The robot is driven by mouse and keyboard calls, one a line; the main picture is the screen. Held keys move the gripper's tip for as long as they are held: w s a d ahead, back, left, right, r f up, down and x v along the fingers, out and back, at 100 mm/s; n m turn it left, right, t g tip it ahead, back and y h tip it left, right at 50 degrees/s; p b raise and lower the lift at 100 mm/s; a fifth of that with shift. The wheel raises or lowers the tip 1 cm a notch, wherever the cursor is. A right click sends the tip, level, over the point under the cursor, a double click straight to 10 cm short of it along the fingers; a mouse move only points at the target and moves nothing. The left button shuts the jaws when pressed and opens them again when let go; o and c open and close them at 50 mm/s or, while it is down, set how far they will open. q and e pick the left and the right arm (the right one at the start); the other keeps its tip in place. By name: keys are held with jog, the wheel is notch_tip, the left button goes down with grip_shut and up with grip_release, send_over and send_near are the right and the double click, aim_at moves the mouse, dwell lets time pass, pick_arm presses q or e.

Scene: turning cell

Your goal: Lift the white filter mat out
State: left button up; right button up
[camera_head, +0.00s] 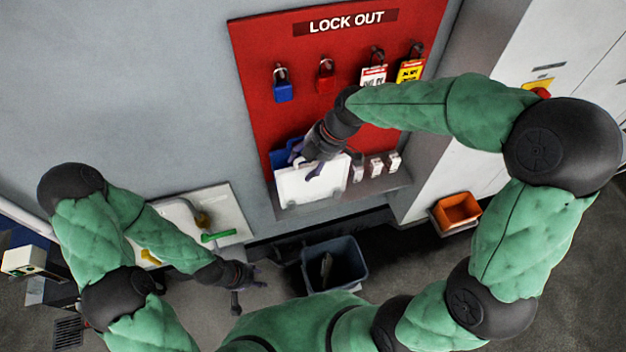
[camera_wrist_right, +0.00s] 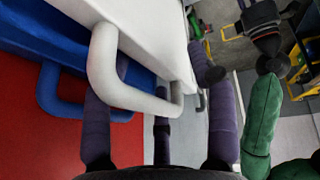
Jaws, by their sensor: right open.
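The white filter mat (camera_head: 297,190) is a pale slab standing in front of a blue one at the foot of the red board. In the right wrist view the white slab (camera_wrist_right: 152,22) has a looped white handle (camera_wrist_right: 103,72). My right gripper (camera_head: 318,166) is at the slab's top edge. Its purple fingers (camera_wrist_right: 162,125) are spread around the handle, with no clear grip on it; some contact points are hidden. My left gripper (camera_head: 250,288) hangs low at the left, its fingers apart and empty, away from the mat.
The blue slab (camera_head: 284,156) with its own blue handle (camera_wrist_right: 48,98) is close behind the white one. Padlocks and tags hang on the red board (camera_head: 258,60). Small boxes (camera_head: 375,166) stand right of the mat. A dark bin (camera_head: 347,262) and an orange bin (camera_head: 458,210) are below.

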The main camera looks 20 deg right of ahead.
jog(key=shift+s, duration=0.1)
grip_shut()
jog(key=shift+r, duration=0.1)
dwell(0.3)
